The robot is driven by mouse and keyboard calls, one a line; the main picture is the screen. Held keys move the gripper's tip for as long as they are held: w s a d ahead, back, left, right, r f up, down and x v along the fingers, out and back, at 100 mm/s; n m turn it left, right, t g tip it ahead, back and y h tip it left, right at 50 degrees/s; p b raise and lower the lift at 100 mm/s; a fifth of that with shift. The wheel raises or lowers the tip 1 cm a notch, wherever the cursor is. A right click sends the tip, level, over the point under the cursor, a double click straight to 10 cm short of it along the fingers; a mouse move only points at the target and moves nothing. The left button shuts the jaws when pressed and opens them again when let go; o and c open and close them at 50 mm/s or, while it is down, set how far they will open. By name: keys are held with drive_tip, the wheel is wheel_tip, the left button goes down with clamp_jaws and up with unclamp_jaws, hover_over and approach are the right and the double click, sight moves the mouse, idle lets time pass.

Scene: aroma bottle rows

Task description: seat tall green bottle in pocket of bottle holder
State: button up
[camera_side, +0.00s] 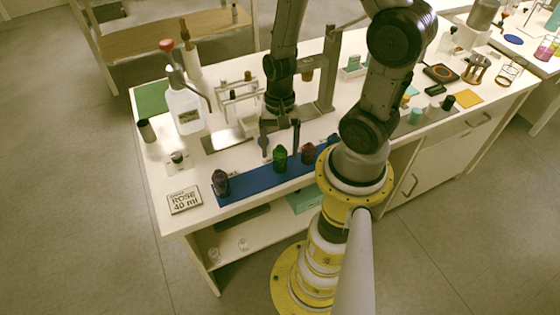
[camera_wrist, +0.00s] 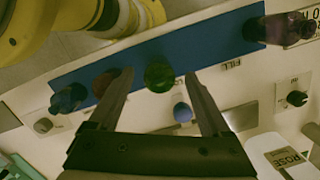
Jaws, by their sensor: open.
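The green bottle (camera_side: 280,158) stands upright on a long blue strip (camera_side: 258,184) along the front of the bench. In the wrist view the green bottle (camera_wrist: 159,77) is seen from above, between my fingertips. My gripper (camera_side: 280,146) points down, open and empty, just behind the bottle in the side view. In the wrist view my gripper (camera_wrist: 160,73) has a finger on either side of the bottle, with gaps. No separate bottle holder with pockets can be made out for certain; any pockets in the blue strip are not visible.
A purple bottle (camera_side: 220,182) stands at the strip's left end, a brown bottle (camera_side: 308,153) just right of the green one. A blue bottle (camera_wrist: 68,97) is beyond it. A white jug (camera_side: 185,108), a sign (camera_side: 185,200) and a metal stand (camera_side: 327,75) are nearby.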

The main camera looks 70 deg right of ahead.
drive_tip(key=shift+f, duration=0.35)
clamp_jaws()
idle(0.3)
